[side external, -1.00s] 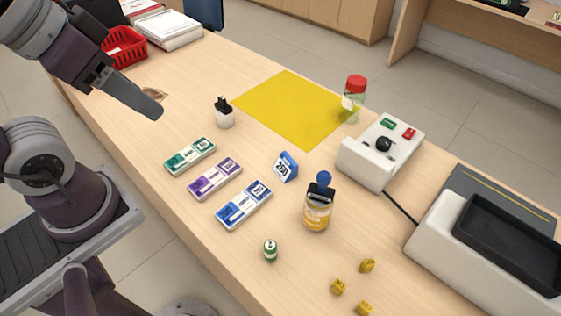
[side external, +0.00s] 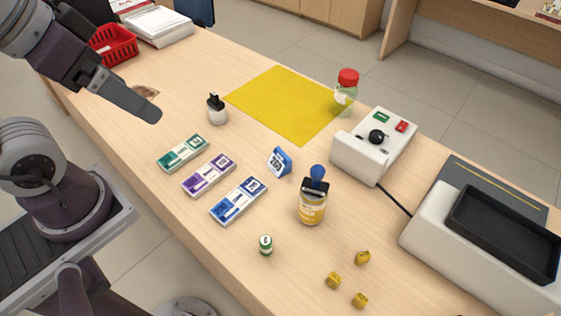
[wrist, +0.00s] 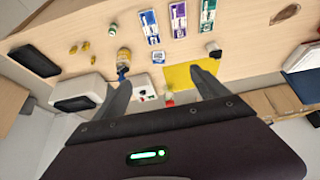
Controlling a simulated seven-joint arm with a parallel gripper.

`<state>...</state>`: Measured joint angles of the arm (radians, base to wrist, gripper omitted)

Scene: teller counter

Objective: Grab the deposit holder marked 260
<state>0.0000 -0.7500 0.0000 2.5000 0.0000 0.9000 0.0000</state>
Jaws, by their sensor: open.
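A small blue wedge-shaped stand (side external: 279,162) with a white numbered face stands on the counter between the blue strip and the white control box; its number is small, roughly 260, and I cannot read it surely. It also shows in the wrist view (wrist: 158,57). Three flat strips lie left of it: green (side external: 182,153), purple (side external: 208,174) and blue (side external: 239,200). My gripper (wrist: 163,92) is open and empty, its two fingers spread in the wrist view. In the side view it hangs above the counter's left part, well apart from the stand.
An amber bottle (side external: 312,212) with a blue-knobbed top stands close to the stand. A small black-topped bottle (side external: 217,112), a red-lidded jar (side external: 345,95), a yellow mat (side external: 285,105), a control box (side external: 372,150), a green-white cylinder (side external: 266,245) and yellow pieces (side external: 334,280) lie around.

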